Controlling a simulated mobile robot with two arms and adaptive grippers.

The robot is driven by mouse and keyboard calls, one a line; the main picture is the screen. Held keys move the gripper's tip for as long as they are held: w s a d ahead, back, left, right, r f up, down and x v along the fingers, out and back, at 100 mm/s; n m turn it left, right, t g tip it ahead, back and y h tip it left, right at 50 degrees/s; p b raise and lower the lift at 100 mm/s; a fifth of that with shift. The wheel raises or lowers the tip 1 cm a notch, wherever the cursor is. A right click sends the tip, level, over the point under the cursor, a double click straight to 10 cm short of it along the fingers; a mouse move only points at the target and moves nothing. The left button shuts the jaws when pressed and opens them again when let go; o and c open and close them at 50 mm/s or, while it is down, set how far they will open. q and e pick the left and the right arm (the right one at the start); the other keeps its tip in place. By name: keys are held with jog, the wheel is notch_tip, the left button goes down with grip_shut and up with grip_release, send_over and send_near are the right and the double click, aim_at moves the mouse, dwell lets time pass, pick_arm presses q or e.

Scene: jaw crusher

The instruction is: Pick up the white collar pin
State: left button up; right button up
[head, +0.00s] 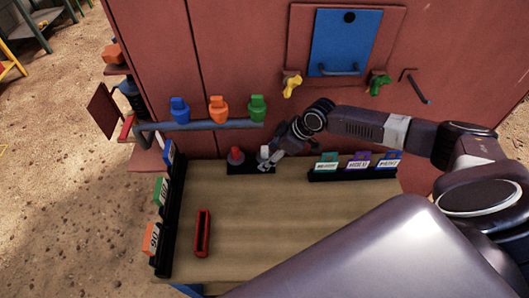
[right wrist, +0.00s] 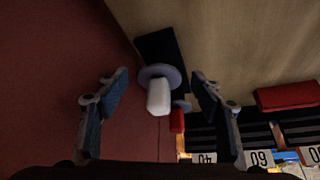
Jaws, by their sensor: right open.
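The white collar pin (right wrist: 158,97) has a white top and a grey collar. It stands on a small black base (right wrist: 160,50) at the back edge of the wooden table. The red pin (head: 236,154) stands on the same base to its left in the head view, and its red top also shows in the right wrist view (right wrist: 177,122). My right gripper (right wrist: 158,75) is open, with one finger on each side of the white pin and visible gaps between. In the head view my right gripper (head: 269,161) partly covers the pin. My left gripper is out of view.
A red open box (head: 202,233) lies on the table (head: 270,230) at left. Black racks with labelled tags stand at the left edge and back right (head: 352,175). The middle of the table is clear.

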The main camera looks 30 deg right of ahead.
jog(key=shift+x, duration=1)
jog(key=shift+d, duration=0.1)
jog(key=c, duration=0.5)
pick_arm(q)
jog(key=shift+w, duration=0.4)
pick_arm(e)
jog(key=c, duration=0.9)
jog(key=shift+r, duration=0.1)
